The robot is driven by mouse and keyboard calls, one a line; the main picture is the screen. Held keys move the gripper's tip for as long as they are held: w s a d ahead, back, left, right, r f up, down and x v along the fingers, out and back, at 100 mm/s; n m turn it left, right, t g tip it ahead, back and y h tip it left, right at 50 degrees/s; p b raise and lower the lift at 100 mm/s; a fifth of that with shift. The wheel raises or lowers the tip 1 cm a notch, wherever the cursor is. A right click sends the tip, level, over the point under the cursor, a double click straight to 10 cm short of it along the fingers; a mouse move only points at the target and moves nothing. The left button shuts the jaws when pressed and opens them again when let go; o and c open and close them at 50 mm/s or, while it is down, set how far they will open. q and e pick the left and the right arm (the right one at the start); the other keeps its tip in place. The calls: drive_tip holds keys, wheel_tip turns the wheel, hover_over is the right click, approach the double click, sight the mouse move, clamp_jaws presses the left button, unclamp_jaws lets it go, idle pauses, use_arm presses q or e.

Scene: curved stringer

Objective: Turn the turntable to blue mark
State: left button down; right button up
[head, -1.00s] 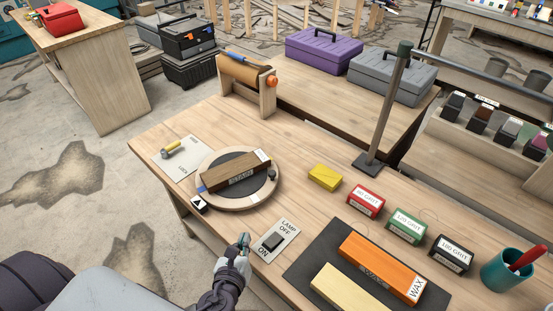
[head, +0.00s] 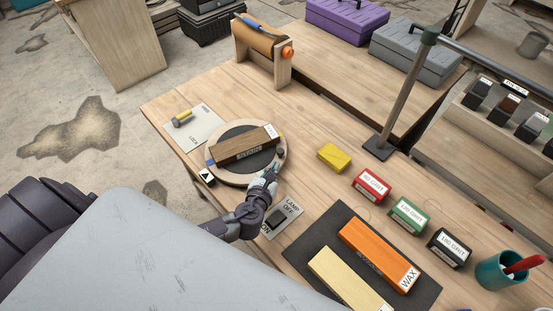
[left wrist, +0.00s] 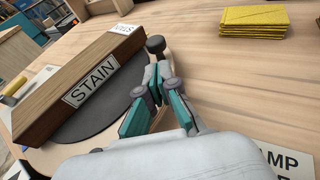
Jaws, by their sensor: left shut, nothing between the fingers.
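The turntable (head: 221,178) is a round wooden disc with a dark grey top on the workbench. A brown block labelled STAIN (head: 240,148) lies across it. A blue mark (head: 210,163) shows on its left rim, near a small black block with a white arrow (head: 207,177). A dark knob (left wrist: 155,44) stands at the turntable's edge in the left wrist view. My left gripper (head: 271,174) is shut and empty at the turntable's near right rim. In the left wrist view its teal fingers (left wrist: 156,100) are close to the knob; contact is unclear. My right gripper is out of view.
A lamp switch plate (head: 283,216) lies just below my left gripper. A lock plate with a yellow-handled part (head: 196,130) is left of the turntable. A yellow pad stack (head: 334,157), grit blocks and a metal post (head: 405,90) stand to the right.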

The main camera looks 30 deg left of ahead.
sight(281, 155)
use_arm(q)
drive_tip(key=shift+w+a+r, duration=0.1)
drive_tip(key=shift+w+a, duration=0.05)
drive_tip(key=shift+w, duration=0.55)
drive_tip(key=shift+w+a, duration=0.1)
drive_tip(key=shift+w, duration=0.55)
drive_tip(key=w+n+g+y, duration=0.1)
drive_tip(key=w+n+y, duration=0.2)
drive_tip(key=shift+w+d+y, duration=0.1)
drive_tip(key=shift+w+y, duration=0.1)
drive_tip(key=shift+y, duration=0.1)
drive_tip(key=shift+s, duration=0.1)
